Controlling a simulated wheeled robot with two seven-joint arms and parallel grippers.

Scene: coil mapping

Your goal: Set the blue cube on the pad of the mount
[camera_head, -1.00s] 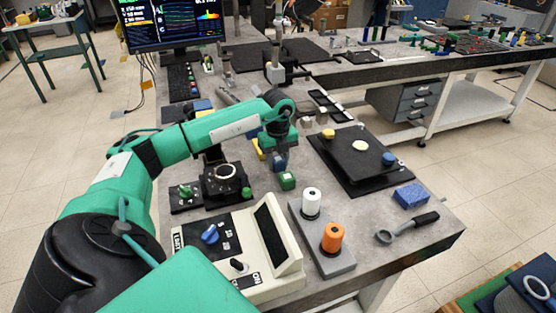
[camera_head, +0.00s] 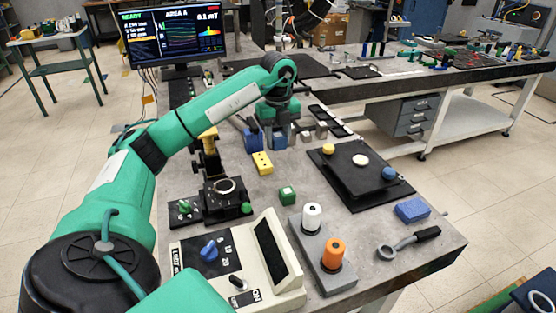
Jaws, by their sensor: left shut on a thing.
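My left gripper (camera_head: 279,126) is over the far middle of the bench, its fingers pointing down and shut on a blue cube (camera_head: 280,142). The fingers partly hide the cube, and I cannot tell its height above the bench. A black unit with a pale ring on top (camera_head: 225,186) stands nearer me, to the left. Behind it is a dark upright stand with a yellow top (camera_head: 208,133), partly behind my arm. I cannot tell which of these is the mount, and no pad is clearly seen. My right gripper is not in view.
Another blue block (camera_head: 253,141) is left of the gripper. A black board (camera_head: 335,180) with coloured discs is right. White (camera_head: 312,216) and orange (camera_head: 333,252) spools and a control box (camera_head: 277,225) stand in front.

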